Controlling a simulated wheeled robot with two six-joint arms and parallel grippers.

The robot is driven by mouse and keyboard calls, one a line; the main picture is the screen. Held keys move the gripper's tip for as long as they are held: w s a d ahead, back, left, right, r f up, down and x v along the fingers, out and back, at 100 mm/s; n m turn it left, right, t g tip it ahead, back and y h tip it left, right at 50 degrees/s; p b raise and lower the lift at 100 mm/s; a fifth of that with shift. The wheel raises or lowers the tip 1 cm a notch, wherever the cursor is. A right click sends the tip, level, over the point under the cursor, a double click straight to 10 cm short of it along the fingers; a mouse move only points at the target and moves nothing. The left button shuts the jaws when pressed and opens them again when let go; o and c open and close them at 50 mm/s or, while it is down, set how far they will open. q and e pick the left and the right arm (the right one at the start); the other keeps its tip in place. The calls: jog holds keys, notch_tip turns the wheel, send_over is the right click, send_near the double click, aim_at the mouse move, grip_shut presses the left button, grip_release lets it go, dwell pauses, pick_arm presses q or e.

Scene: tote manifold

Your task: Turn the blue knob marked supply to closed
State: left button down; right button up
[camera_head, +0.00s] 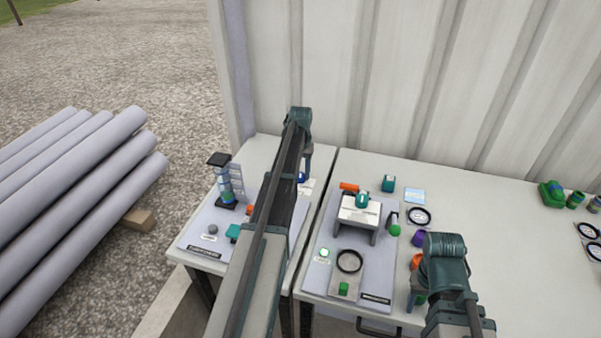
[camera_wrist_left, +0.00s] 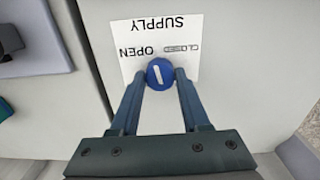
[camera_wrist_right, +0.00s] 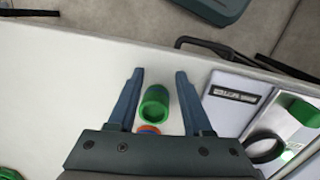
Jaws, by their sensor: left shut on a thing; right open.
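The blue knob (camera_wrist_left: 160,74) sits at the edge of a white label (camera_wrist_left: 150,28) that reads SUPPLY, OPEN and CLOSED, upside down in the left wrist view. The knob's white line runs nearly upright there, its upper end leaning slightly left, toward OPEN. My left gripper (camera_wrist_left: 156,72) is shut on the knob, one finger on each side. In the head view, a little of the knob (camera_head: 301,178) shows beside my left arm, which hides much of the area. My right gripper (camera_wrist_right: 160,75) is open, above the table, with a green cylinder (camera_wrist_right: 155,103) showing between its fingers.
A board (camera_head: 320,285) with a grey stand, black ring and green pieces lies right of my left arm. Another board (camera_head: 195,240) with a blue-green column lies to its left. A corrugated wall (camera_head: 400,80) rises behind the tables.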

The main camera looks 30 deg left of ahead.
aim_at(300, 175)
pick_arm(q)
jog(key=m, duration=0.4)
jog(key=shift+m, duration=2.6)
jog(key=shift+c, duration=1.9)
grip_release()
jog(key=shift+r, duration=0.15)
pick_arm(e)
jog(key=shift+r, duration=0.1)
pick_arm(q)
notch_tip(300, 175, up, 14)
jog(key=p, duration=1.3)
jog(key=shift+f+p, duration=0.25)
jog(key=shift+p, duration=0.15)
pick_arm(e)
notch_tip(300, 175, up, 14)
jog(key=shift+f, duration=0.2)
